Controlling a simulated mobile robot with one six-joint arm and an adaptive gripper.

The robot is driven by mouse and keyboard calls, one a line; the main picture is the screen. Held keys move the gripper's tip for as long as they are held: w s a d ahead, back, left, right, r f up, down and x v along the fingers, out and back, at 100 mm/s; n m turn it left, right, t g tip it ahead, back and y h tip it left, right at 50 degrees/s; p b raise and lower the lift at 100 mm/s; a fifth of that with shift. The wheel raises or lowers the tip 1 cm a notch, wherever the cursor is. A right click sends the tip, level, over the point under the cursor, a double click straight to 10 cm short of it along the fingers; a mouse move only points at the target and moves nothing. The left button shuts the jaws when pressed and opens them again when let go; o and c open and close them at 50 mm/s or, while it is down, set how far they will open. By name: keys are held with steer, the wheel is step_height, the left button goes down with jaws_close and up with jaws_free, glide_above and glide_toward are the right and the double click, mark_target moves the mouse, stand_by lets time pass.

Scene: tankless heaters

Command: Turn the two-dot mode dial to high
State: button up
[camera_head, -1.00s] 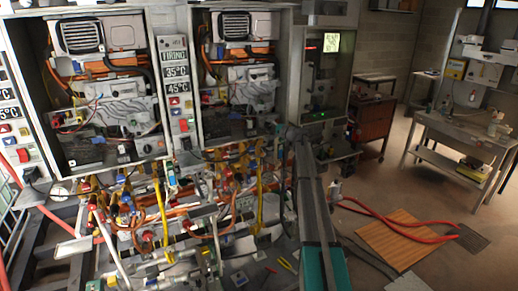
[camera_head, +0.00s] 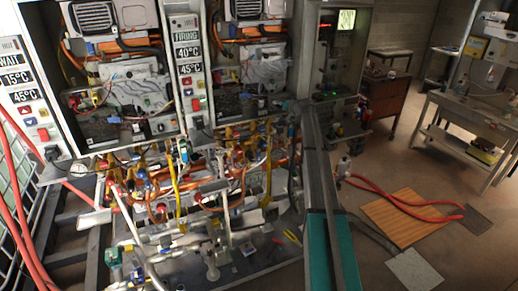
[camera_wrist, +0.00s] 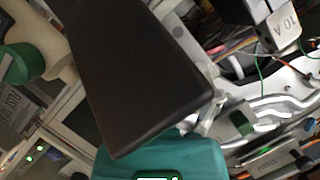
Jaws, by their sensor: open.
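Two open heater cabinets stand side by side in the head view, the left one (camera_head: 122,82) and the right one (camera_head: 245,65). Small knobs sit low in them, such as a whitish one (camera_head: 137,128) in the left cabinet. Dots and markings are too small to read, so I cannot tell which is the two-dot mode dial or how it is set. I cannot make out my gripper's fingers in either view. A large dark block and a teal part, which I cannot identify for sure, fill much of the wrist view.
A display panel (camera_head: 187,60) between the cabinets reads FIRING, 40°C and 45°C. The far-left panel (camera_head: 18,77) reads WAIT, 15°C and 45°C. Dense pipes and valves (camera_head: 180,195) crowd below the cabinets. Open floor with a wooden mat (camera_head: 400,220) and red hoses (camera_head: 395,200) lies right.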

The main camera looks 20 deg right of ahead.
steer(key=shift+a+r+n+h+p, duration=0.15)
steer(key=shift+n+h+p, duration=0.35)
steer(key=shift+n+h, duration=0.5)
steer(key=n+h, duration=0.1)
steer(key=n, duration=0.2)
steer(key=shift+g, duration=0.3)
steer(key=shift+s+h+p, duration=0.25)
steer(key=shift+h+p, duration=0.1)
steer(key=shift+h, duration=0.05)
steer(key=p+v, duration=0.5)
steer(key=v, duration=0.9)
steer(key=s+a+f+g+y+b, duration=0.1)
steer(key=s+a+f+b, duration=0.1)
steer(key=a, duration=0.4)
steer(key=s+a+f+n+g+y+b, duration=0.1)
steer(key=s+a+f+g+b, duration=0.1)
steer(key=s+a+f, duration=0.3)
steer(key=s+a+f+g+b, duration=0.1)
steer(key=s+a+f+b, duration=0.1)
steer(key=a+f, duration=0.4)
steer(key=s+a, duration=0.1)
steer(key=a, duration=0.2)
steer(key=shift+s+g+y+b, duration=0.2)
steer(key=shift+g+y+b, duration=0.15)
steer(key=shift+g+y, duration=0.05)
steer(key=shift+a, duration=0.15)
